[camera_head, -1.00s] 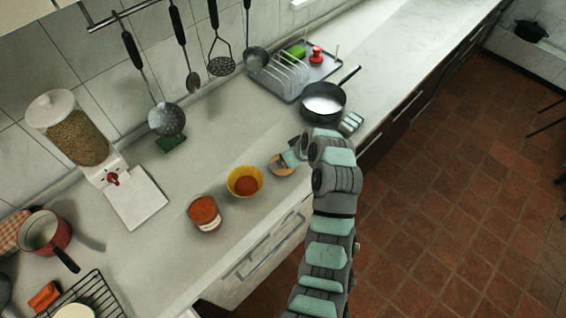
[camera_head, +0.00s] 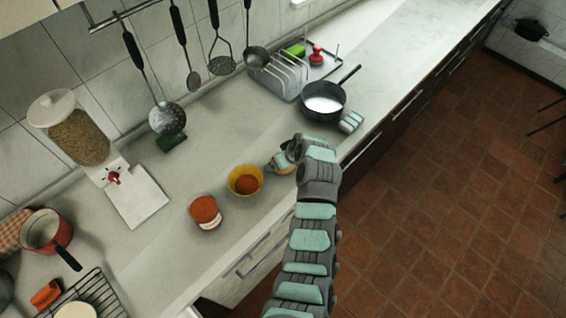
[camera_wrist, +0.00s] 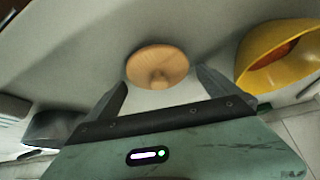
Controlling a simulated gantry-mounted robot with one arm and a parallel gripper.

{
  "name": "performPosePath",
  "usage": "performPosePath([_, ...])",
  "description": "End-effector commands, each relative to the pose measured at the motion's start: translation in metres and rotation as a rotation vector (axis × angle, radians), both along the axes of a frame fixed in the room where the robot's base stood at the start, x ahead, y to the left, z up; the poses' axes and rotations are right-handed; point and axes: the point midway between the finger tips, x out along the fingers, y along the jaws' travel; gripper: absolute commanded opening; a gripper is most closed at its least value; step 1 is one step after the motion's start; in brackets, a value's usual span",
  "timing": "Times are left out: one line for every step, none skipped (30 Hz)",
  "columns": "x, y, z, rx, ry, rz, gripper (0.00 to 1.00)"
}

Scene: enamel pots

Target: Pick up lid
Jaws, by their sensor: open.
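The lid (camera_wrist: 157,64) is a round wooden disc with a small knob, lying on the counter. In the wrist view it sits just ahead of my gripper (camera_wrist: 162,82), centred between the two open fingers, which appear not to touch it. In the head view my gripper (camera_head: 281,160) is low over the counter, right of the yellow bowl, and it and my arm mostly hide the lid.
The yellow bowl (camera_head: 245,181) with reddish contents stands close to the left of my gripper in the head view. A jar with reddish contents (camera_head: 206,212) is farther left. A black pan (camera_head: 323,101) with white contents and a dish rack (camera_head: 283,78) stand behind.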

Motion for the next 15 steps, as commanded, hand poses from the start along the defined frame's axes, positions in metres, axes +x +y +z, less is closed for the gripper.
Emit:
performPosePath([-0.0001, -0.0001, -0.0001, 0.0, 0.0, 0.0, 0.98])
performPosePath([-0.0001, -0.0001, -0.0001, 0.0, 0.0, 0.0, 0.95])
performPosePath([-0.0002, -0.0002, -0.0001, 0.0, 0.0, -0.001, 0.92])
performPosePath([-0.0002, -0.0003, -0.0002, 0.0, 0.001, -0.001, 0.89])
performPosePath([-0.0002, -0.0003, -0.0002, 0.0, 0.001, -0.001, 0.87])
performPosePath([-0.0003, -0.0004, -0.0002, 0.0, 0.001, -0.001, 0.84])
performPosePath([-0.0002, -0.0004, -0.0001, 0.0, 0.001, -0.001, 0.81])
performPosePath([-0.0003, -0.0003, -0.0002, 0.0, 0.001, -0.001, 0.79])
performPosePath([-0.0004, -0.0004, -0.0002, 0.0, 0.001, -0.001, 0.75])
performPosePath([-0.0004, -0.0004, -0.0002, 0.0, 0.001, -0.001, 0.73])
performPosePath([-0.0004, -0.0004, -0.0002, 0.0, 0.001, -0.001, 0.71])
performPosePath([-0.0004, -0.0004, -0.0002, 0.0, 0.001, -0.001, 0.67])
performPosePath([-0.0004, -0.0004, -0.0002, 0.0, 0.001, -0.001, 0.65])
performPosePath([-0.0004, -0.0004, -0.0003, 0.0, 0.001, -0.001, 0.62])
performPosePath([-0.0004, -0.0004, -0.0003, 0.0, 0.001, -0.001, 0.59])
